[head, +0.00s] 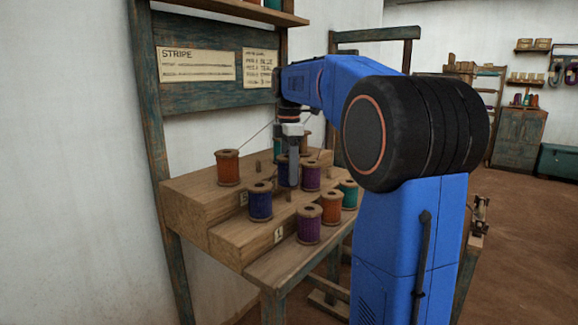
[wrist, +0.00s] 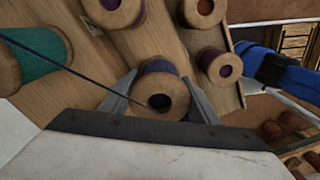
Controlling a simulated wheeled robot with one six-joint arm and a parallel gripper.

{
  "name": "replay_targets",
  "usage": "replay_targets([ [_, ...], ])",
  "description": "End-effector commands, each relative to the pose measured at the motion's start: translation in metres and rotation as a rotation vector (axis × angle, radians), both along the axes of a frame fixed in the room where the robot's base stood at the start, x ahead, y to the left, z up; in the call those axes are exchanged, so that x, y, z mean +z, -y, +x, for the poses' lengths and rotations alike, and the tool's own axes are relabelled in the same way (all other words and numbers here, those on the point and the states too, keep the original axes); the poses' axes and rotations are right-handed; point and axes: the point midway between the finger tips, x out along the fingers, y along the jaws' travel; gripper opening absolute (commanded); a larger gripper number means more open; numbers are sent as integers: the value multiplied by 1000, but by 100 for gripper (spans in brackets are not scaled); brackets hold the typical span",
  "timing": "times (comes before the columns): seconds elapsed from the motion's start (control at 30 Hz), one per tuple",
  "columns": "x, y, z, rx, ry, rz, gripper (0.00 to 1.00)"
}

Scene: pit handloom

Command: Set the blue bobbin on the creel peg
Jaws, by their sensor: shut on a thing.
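My gripper (head: 293,176) is over the stepped wooden creel (head: 188,205) and is shut on a blue bobbin (head: 282,172). In the wrist view the bobbin (wrist: 161,68) sits between the two fingers of my gripper (wrist: 160,100), its pale wooden end towards the camera. A dark thread runs from it to the upper left. My finger hides part of it in the head view, and I cannot tell whether its base touches the creel or a peg. Another blue bobbin (head: 260,203) stands on the middle step. A bare peg (head: 290,196) shows to its right.
An orange bobbin (head: 228,168) stands on the top step at the left. Purple (head: 309,226), orange (head: 331,208) and teal (head: 349,195) bobbins stand to the front and right. Another purple one (head: 310,176) is close beside my gripper.

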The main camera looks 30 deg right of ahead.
Motion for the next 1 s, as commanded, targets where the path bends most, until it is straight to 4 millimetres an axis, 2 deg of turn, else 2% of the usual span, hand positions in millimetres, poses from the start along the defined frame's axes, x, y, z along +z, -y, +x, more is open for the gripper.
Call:
replay_targets([
  [0.6, -35, 0, 0, 0, -1, 0, 30],
  [1.0, -44, 0, 0, 0, 0, 0, 30],
])
